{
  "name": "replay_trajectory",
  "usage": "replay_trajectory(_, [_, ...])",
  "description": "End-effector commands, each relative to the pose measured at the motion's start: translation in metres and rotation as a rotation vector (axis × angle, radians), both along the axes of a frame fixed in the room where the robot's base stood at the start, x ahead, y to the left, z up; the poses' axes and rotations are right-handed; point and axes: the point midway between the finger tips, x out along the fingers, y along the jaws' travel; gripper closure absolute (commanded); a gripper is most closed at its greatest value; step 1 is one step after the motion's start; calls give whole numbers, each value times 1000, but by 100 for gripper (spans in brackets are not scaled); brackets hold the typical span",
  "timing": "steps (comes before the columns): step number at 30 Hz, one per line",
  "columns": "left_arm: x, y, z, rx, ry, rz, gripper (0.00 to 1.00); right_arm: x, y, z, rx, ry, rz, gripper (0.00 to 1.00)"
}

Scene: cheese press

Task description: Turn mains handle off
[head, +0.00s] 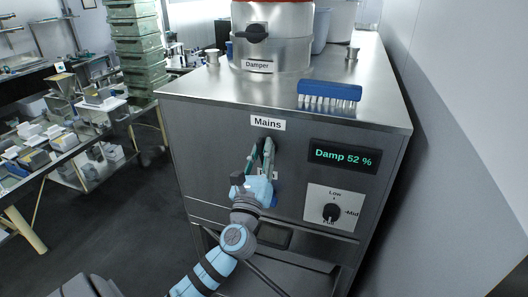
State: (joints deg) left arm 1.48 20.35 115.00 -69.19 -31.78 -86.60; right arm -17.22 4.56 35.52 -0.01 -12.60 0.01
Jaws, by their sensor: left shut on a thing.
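The mains handle (261,146) is a small dark lever on the front of the steel cabinet, just below the white "Mains" label (268,123). My left gripper (263,150) reaches up to it from below, with its fingers closed around the handle. The fingers hide most of the handle, so its exact angle is hard to tell. Part of a small label under the handle is covered by the gripper. My right gripper is not in view.
The steel cabinet (190,150) carries a "Damp 52 %" display (343,156) and a Low-Mid-Full knob (332,212) right of the handle. On top stand a blue brush (329,91) and a metal vessel with a damper knob (256,32). Green crates (137,50) are stacked at left.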

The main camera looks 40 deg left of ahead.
Motion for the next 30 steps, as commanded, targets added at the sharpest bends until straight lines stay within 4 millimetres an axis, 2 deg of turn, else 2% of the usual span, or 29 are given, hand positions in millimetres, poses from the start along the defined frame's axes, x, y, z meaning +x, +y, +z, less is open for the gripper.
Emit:
replay_trajectory(14, [-1,3,-1,-426,-145,1,100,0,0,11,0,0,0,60])
replay_trajectory(30, [-2,5,-4,-908,-311,2,100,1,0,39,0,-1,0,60])
